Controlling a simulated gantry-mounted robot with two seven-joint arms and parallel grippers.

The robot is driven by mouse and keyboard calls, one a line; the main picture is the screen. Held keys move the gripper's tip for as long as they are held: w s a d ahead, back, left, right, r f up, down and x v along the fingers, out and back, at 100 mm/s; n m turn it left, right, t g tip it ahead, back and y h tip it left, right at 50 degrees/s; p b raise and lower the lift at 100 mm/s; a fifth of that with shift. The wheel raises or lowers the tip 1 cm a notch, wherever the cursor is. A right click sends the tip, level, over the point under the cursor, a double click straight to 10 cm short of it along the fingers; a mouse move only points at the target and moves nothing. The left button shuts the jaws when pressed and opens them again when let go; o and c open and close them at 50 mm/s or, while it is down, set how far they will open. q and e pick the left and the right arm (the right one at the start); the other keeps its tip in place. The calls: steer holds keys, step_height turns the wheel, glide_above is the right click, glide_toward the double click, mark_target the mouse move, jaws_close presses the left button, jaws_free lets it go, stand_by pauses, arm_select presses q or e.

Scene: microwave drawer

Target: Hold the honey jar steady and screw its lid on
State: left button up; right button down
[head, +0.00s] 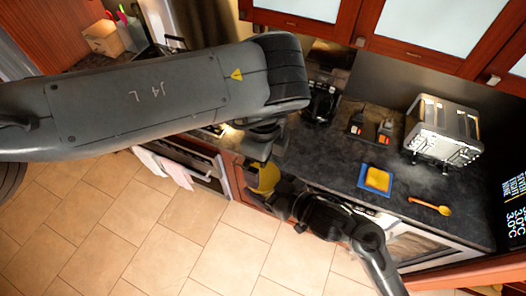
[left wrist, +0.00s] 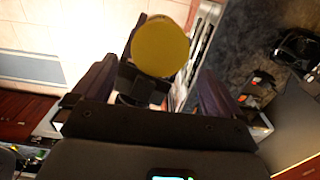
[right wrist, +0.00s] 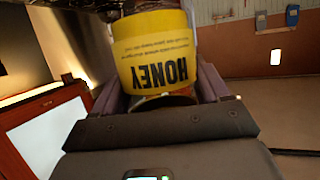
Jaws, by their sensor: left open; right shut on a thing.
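The honey jar (right wrist: 156,52) has a yellow label reading HONEY, upside down in the right wrist view. My right gripper (head: 285,203) is shut on it and holds it in the air beside the counter. The round yellow lid (left wrist: 160,47) shows face-on in the left wrist view, over the jar. How tightly it sits cannot be told. In the head view the jar and lid show as one yellow shape (head: 264,178). My left gripper (head: 262,150) is open just above it, its fingers apart on either side of the lid in its wrist view.
A coffee maker (head: 322,98) stands at the back. Tiled floor (head: 130,220) lies left of the jar.

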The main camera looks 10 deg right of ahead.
mark_target(263, 175)
arm_select(q)
steer(key=shift+f, duration=2.9)
steer(key=c, duration=1)
steer(key=m, duration=0.4)
steer(key=shift+m, duration=0.4)
steer(key=m, duration=0.4)
steer(key=shift+m, duration=0.4)
